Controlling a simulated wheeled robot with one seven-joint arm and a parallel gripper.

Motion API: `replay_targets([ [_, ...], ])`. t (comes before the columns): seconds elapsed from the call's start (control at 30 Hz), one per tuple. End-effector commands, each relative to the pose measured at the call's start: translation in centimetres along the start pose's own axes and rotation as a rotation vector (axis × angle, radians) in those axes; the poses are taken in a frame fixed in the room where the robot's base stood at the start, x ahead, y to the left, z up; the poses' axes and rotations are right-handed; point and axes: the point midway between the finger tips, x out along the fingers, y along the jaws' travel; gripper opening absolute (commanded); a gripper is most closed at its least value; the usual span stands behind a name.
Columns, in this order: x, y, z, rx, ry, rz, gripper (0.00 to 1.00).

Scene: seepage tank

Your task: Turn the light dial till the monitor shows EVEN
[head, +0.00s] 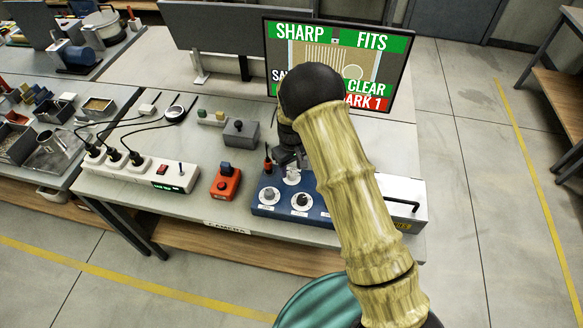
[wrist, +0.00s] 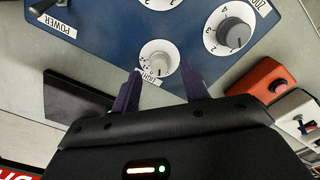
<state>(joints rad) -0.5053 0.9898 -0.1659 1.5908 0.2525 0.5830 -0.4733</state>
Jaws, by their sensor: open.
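The blue control box (head: 262,210) sits on the bench in the head view and fills the top of the wrist view (wrist: 95,70). Its light dial (wrist: 158,58) is a small pale knob on a white disc, its label partly covered. My gripper (wrist: 161,72) is open, with a dark purple finger on each side of the light dial; contact cannot be told. The monitor (head: 340,60) reads SHARP, FITS and CLEAR on green. A red field at lower right ends in "ARK 1", and my arm hides the lower left and middle.
The larger zoom dial (wrist: 232,33) and the power switch (wrist: 42,6) flank the light dial. An orange-red box (head: 226,184) and a power strip (head: 150,172) stand left of the control box. A white case with a black handle (head: 402,204) is at right.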

Motion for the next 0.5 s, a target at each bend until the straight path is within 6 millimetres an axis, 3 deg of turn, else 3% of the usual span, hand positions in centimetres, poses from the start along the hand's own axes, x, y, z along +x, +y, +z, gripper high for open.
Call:
replay_targets([
  [0.2, 1.9, 0.0, 0.0, 0.001, 0.000, -0.001, 0.45],
  [0.5, 2.1, 0.0, -0.1, 0.000, 0.001, 0.000, 0.45],
])
